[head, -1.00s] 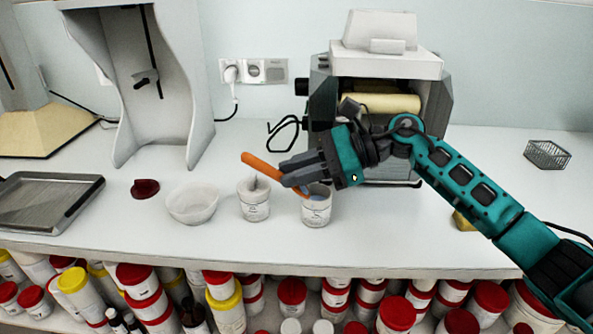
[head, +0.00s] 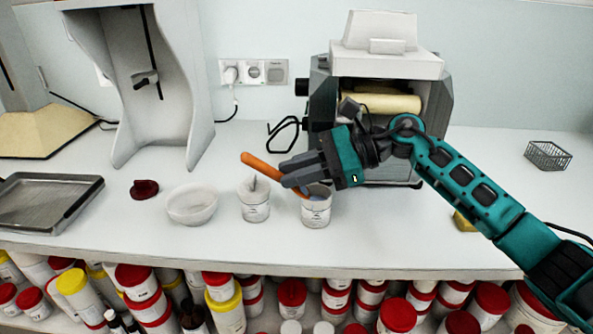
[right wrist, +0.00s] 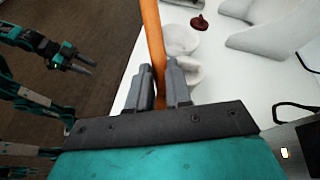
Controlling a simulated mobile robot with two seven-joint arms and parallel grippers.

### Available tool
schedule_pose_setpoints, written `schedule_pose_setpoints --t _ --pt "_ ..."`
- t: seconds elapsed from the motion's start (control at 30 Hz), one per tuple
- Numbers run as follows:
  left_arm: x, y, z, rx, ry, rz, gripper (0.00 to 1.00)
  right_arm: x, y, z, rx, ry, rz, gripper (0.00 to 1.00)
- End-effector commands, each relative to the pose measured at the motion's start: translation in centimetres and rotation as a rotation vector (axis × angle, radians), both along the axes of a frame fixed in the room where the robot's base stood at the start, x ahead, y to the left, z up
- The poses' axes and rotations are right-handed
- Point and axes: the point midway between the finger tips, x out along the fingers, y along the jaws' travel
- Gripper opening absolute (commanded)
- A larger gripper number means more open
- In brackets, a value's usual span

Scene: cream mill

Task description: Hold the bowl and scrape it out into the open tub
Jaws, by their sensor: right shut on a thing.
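A white bowl (head: 192,207) stands on the counter left of two white tubs. The left tub (head: 255,208) is open, with a thin grey piece sticking up in it. The right tub (head: 316,214) has its top partly hidden by my right gripper (head: 290,173). That gripper is shut on an orange-handled scraper (head: 262,166), tilted with its lower end at the right tub's mouth; whether it touches the tub I cannot tell. The bowl also shows in the right wrist view (right wrist: 182,40). My left gripper (right wrist: 84,66) is open and empty, away from the counter, in the right wrist view.
A dark red lid (head: 145,189) lies left of the bowl, and a metal tray (head: 42,228) lies at the far left. A roller mill (head: 385,75) stands behind my right gripper. A wire basket (head: 548,156) sits at right. Lidded jars fill the shelf below.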

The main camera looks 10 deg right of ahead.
Motion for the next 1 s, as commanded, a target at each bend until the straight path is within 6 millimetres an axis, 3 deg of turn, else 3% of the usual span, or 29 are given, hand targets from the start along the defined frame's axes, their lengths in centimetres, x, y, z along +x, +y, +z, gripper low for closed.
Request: schedule_pose_setpoints --t 1.0 --pt "-0.31 -0.02 -0.79 0.000 0.007 0.000 0.42 -0.17 0.59 -0.08 -0.001 0.001 0.000 0.00"
